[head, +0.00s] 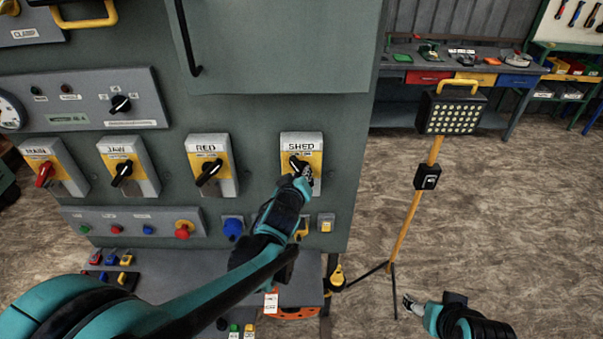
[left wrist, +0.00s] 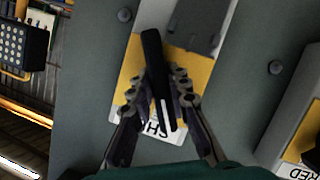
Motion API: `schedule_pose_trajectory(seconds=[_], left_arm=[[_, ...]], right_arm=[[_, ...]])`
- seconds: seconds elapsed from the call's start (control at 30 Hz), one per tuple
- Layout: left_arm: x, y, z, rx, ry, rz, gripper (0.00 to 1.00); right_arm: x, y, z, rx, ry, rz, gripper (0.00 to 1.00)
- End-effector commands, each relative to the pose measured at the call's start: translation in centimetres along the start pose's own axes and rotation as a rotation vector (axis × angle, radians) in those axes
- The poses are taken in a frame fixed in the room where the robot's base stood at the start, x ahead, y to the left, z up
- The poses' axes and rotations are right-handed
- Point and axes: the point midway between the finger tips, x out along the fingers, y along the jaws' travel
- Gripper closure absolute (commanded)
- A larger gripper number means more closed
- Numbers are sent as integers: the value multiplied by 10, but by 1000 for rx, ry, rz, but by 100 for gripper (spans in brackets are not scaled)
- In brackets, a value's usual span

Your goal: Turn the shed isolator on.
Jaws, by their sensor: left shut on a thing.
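The shed isolator (head: 301,145) is a grey box with a yellow plate and a "SHED" label, rightmost in a row on the green panel. Its black rotary handle (head: 295,161) is partly hidden by my left gripper (head: 304,172). In the left wrist view the handle (left wrist: 155,65) stands out between the two fingers of my left gripper (left wrist: 165,90), which is shut on it. The handle looks slanted in the head view; the on and off marks are too small to read. My right gripper (head: 412,304) hangs over the floor at lower right, apart from everything; its jaw opening is unclear.
Similar isolators stand to the left: RED (head: 212,165), JAW (head: 128,167) and one with a red handle (head: 48,168). Below are a blue socket (head: 233,226) and a red button (head: 183,230). A work lamp (head: 452,112) on a yellow stand is to the right, with open floor around it.

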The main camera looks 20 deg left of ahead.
Motion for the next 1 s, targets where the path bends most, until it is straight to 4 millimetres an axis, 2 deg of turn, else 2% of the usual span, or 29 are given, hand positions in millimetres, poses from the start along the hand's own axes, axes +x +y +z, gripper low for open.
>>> schedule_pose_trajectory(seconds=[0.47,1.0], left_arm=[[0,2,1,419,0,-170,100],[1,2,2,887,1,-365,100]], right_arm=[[0,0,0,0,0,0,31],[14,0,10,0,0,0,31]])
